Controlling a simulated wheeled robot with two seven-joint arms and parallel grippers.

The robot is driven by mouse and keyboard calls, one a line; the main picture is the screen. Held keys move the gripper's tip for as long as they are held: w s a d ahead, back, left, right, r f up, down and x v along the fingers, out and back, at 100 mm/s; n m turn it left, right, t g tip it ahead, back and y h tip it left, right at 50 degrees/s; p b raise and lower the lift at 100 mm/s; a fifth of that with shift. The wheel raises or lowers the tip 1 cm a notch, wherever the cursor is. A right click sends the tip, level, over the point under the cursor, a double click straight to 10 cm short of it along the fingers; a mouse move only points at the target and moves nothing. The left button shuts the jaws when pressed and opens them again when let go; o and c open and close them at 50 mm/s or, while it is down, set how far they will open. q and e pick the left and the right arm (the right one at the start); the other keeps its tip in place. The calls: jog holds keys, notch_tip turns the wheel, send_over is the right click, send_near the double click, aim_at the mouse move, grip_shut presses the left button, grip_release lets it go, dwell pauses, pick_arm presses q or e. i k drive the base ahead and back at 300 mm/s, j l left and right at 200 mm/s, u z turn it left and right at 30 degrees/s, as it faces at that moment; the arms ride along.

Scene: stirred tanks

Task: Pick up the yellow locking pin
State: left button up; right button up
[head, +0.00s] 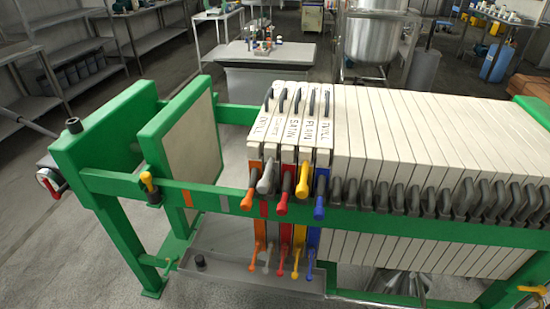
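A yellow pin-like piece (147,181) with a dark lower part stands upright in the green side rail (210,196) of the filter press, left of the plates. It looks like the locking pin. Other yellow parts are a yellow handle (303,181) on one of the labelled plates, a small yellow lever (295,264) below it, and a yellow piece (532,290) at the lower right edge. Neither of my grippers is in view.
Labelled white plates (290,120) with coloured handles stand beside a long pack of plain plates (430,130). A grey drip tray (245,272) lies below. A red-and-white fitting (48,182) sticks out at the left. Open floor (60,260) shows at the lower left.

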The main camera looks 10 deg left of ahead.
aim_at(146, 177)
jog(key=i+j+z, duration=0.1)
jog(key=j+z, duration=0.25)
jog(key=j, duration=0.6)
jog(key=j+z, duration=0.3)
jog(key=j, duration=0.7)
jog(key=k+j+z, duration=0.1)
jog(key=j+z, duration=0.25)
jog(key=j, duration=0.65)
